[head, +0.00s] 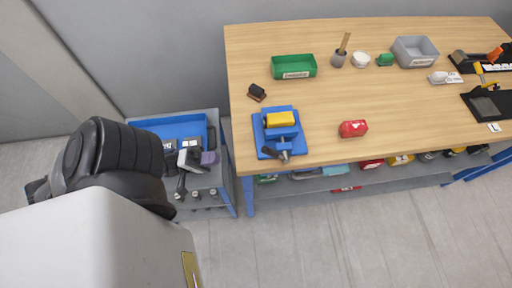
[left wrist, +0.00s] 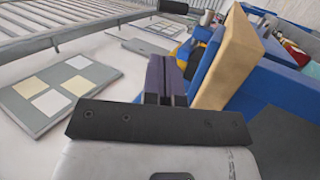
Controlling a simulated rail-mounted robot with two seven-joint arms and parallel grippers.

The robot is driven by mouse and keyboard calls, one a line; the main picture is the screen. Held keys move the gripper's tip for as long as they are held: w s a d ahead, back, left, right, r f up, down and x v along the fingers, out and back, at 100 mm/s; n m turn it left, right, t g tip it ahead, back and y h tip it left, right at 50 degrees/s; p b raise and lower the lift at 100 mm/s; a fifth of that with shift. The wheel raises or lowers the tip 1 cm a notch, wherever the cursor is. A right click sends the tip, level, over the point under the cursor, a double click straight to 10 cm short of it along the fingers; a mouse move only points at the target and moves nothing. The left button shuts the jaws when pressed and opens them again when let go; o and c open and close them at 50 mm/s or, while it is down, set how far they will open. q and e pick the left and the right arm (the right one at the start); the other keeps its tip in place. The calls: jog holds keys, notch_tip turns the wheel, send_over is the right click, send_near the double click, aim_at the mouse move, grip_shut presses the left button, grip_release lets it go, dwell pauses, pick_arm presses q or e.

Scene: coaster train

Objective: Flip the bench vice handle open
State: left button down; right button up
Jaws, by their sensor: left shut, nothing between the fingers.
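The blue bench vice (head: 269,143) stands at the near left corner of the wooden workbench, with a yellow block (head: 280,119) at its top. My right gripper is not in view.
The grey and blue cart (head: 212,180) stands left of the bench. The floor in front is clear.

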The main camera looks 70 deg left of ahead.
pick_arm(q)
jog(key=shift+r, duration=0.1)
dwell(0.3)
send_near(275, 152)
jog(key=r, duration=0.1)
jog(key=w+d+r, duration=0.1)
jog(key=r, duration=0.1)
jog(key=w+r, duration=0.1)
jog(key=shift+w+d+r, duration=0.2)
jog(key=shift+d+r, duration=0.1)
jog(key=shift+r, duration=0.1)
jog(key=shift+p, duration=0.35)
